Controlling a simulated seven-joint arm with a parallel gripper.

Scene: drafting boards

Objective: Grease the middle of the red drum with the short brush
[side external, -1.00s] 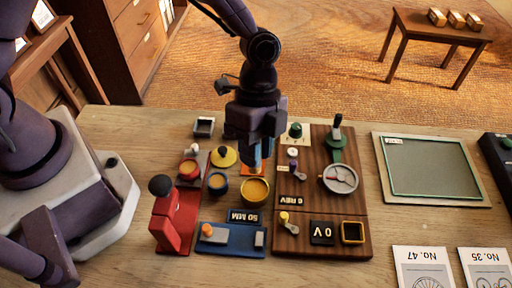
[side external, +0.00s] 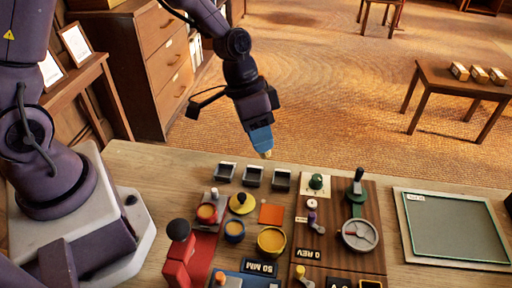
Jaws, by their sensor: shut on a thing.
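My gripper (side external: 257,122) is in the air above the back edge of the bench, tilted. It is shut on a blue brush (side external: 261,140) with a pale yellowish tip pointing down, clear of everything below. A small red drum (side external: 207,214) with an orange top stands on the reddish board at the left, below and left of the brush. A grey-white knob is just behind it. How long the brush is, and what coats its tip, I cannot tell.
Three small grey holders (side external: 253,177) stand in a row below the brush. Near the drum are a yellow knobbed disc (side external: 242,203), a blue pot (side external: 235,231), a yellow pot (side external: 271,241), an orange square (side external: 271,214) and a tall red device (side external: 180,256). A wooden board (side external: 337,262) with a handwheel lies right.

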